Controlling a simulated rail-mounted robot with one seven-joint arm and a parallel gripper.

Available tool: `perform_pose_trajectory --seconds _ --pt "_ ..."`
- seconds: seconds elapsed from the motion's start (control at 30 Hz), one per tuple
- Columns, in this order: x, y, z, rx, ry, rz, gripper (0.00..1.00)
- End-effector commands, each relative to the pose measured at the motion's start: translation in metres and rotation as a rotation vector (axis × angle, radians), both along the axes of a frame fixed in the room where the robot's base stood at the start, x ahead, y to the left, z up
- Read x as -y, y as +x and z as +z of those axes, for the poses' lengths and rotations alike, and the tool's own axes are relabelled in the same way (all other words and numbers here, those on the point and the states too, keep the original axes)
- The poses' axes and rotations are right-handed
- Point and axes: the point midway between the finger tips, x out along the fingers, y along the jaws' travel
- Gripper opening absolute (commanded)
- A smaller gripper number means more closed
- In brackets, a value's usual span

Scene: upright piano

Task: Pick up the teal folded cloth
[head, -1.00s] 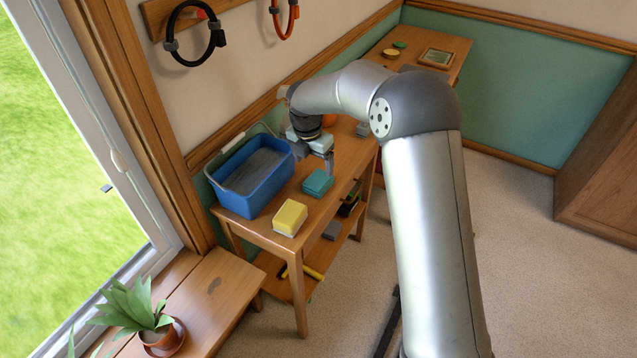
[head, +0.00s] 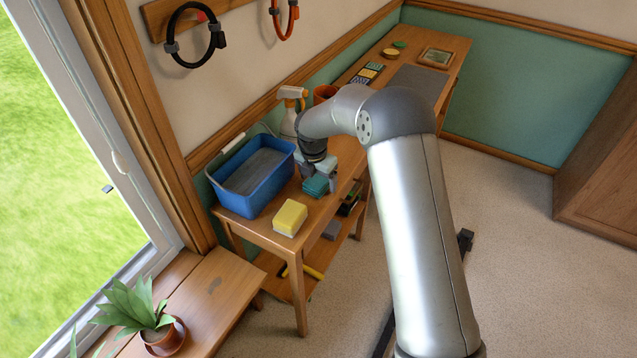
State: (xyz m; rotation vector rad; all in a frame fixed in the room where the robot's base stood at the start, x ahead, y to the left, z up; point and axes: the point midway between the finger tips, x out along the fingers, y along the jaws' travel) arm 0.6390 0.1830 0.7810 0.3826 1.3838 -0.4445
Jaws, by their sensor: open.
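The teal folded cloth (head: 315,187) lies on the wooden table, to the right of the blue bucket and behind the yellow sponge. My gripper (head: 320,178) is low at the cloth, pointing down, with its fingers at the cloth's far side and right edge. The jaws are open. The gripper body hides part of the cloth's far side, and I cannot tell whether the fingers touch it.
The blue bucket (head: 222,196) stands close on the left, with a spray bottle (head: 290,117) behind it. The yellow sponge (head: 290,217) lies in front on the wooden table (head: 262,232). An orange pot (head: 325,94) is farther back. A potted plant (head: 140,310) stands lower left.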

Motion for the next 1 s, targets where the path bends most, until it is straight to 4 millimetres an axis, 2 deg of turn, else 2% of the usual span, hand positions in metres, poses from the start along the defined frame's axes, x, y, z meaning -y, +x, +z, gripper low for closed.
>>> perform_pose_trajectory --seconds 0.7,0.73,0.9,1.0 --pt "0.0001 0.0 -0.0046 0.0 0.0 -0.001 0.82" --pt "0.0001 0.0 -0.0046 0.0 0.0 -0.001 0.79" --pt "0.0001 0.0 -0.0046 0.0 0.0 -0.001 0.34" --pt "0.0001 0.0 -0.0046 0.0 0.0 -0.001 0.34"
